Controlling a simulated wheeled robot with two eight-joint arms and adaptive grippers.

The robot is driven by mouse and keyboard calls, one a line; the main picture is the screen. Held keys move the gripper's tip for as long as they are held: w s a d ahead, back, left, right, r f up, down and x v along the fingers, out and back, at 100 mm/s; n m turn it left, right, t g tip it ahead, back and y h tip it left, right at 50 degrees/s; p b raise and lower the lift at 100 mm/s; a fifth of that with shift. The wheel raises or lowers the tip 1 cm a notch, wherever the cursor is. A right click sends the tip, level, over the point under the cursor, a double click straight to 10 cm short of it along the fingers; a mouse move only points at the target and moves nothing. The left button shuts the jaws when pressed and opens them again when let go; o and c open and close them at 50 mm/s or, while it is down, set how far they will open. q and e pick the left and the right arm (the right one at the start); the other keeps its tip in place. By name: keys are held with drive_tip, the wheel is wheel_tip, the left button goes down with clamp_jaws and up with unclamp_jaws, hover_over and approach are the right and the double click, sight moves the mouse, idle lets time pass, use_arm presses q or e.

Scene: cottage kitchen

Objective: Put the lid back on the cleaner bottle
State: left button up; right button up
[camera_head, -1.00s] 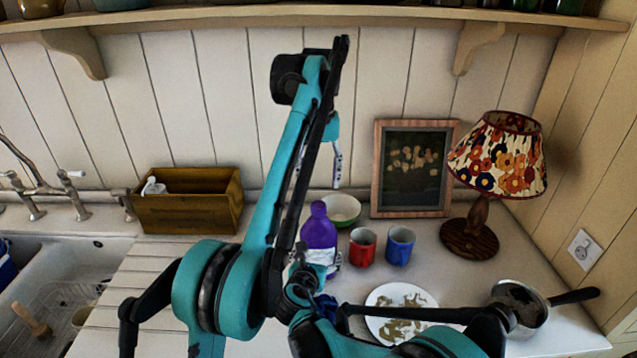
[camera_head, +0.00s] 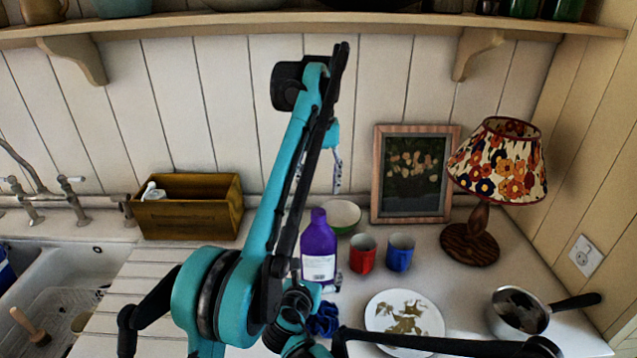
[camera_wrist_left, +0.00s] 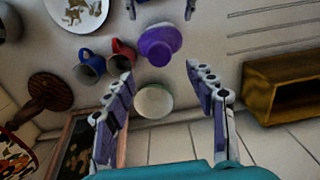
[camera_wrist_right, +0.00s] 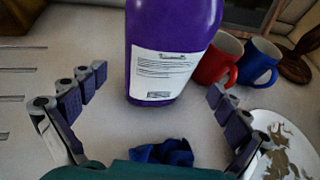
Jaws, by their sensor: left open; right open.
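The purple cleaner bottle (camera_head: 318,255) stands upright on the counter with a white label. It fills the upper middle of the right wrist view (camera_wrist_right: 172,50) and shows from above in the left wrist view (camera_wrist_left: 158,45). I cannot make out a separate lid, nor tell whether the bottle's top is capped. My left gripper (camera_head: 336,165) is open and empty, high above the counter behind the bottle. My right gripper (camera_wrist_right: 157,90) is open, low in front of the bottle, its fingers spread to either side and apart from it.
A blue cloth (camera_head: 323,320) lies in front of the bottle. Red (camera_head: 362,254) and blue (camera_head: 400,253) mugs stand to its right, a green bowl (camera_head: 342,215) behind. A plate (camera_head: 403,317), saucepan (camera_head: 518,312), lamp (camera_head: 478,235), picture frame (camera_head: 413,173) and wooden box (camera_head: 188,208) surround.

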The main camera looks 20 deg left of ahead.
drive_tip(key=v, duration=0.6)
drive_tip(key=s+d+m+g+h, duration=0.25)
drive_tip(key=d+m+g, duration=0.25)
drive_tip(key=d+m, duration=1.6)
use_arm(q)
drive_tip(key=s+f+m+t, duration=0.3)
drive_tip(key=s+f+t, duration=0.4)
drive_tip(key=s+f, duration=1.5)
drive_tip(key=s, duration=0.4)
drive_tip(key=shift+s, duration=0.2)
use_arm(e)
drive_tip(key=s+d+f+m+g+y, duration=0.1)
drive_tip(key=s+d+m+y, duration=0.1)
drive_tip(key=s+d+m, duration=1)
drive_tip(key=d+m, duration=0.2)
drive_tip(key=m, duration=0.1)
drive_tip(key=shift+f+m, duration=0.15)
drive_tip(key=shift+m, duration=0.15)
